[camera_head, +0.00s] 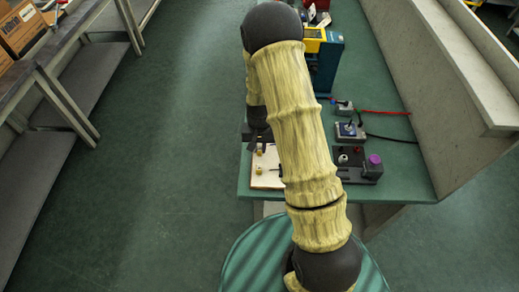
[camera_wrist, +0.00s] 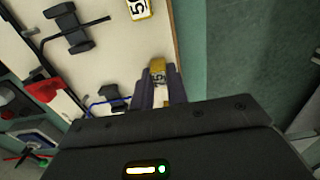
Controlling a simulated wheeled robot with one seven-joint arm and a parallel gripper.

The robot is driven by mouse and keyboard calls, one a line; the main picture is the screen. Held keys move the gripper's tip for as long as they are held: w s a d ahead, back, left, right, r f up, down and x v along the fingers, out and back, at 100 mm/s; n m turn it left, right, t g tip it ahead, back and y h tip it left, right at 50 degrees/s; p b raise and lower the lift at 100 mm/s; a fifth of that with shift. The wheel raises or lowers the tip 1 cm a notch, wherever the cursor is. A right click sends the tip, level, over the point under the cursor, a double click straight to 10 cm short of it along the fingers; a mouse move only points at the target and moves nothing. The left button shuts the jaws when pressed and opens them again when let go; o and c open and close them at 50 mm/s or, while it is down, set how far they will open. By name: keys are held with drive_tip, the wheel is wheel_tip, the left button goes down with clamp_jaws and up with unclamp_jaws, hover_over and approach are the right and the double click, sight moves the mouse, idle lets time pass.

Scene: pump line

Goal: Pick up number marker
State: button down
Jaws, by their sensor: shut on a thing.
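A small yellow number marker (camera_wrist: 158,66) with dark figures is between the fingertips of my gripper (camera_wrist: 158,88) in the wrist view. My gripper is shut on it, and the fingers hide its lower part. In the head view my gripper (camera_head: 259,149) is over the pale board (camera_head: 262,181) at the left edge of the green bench. I cannot tell whether the held marker touches the board.
On the green bench (camera_head: 405,180) are a dark box with a purple knob (camera_head: 374,161), small grey boxes (camera_head: 349,131) and a blue-yellow device (camera_head: 328,65). The left floor is clear.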

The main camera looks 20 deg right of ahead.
sight(259, 148)
wheel_tip(259, 148, up, 10)
drive_tip(key=b, duration=0.1)
idle(0.5)
drive_tip(key=shift+w, duration=0.1)
idle(0.4)
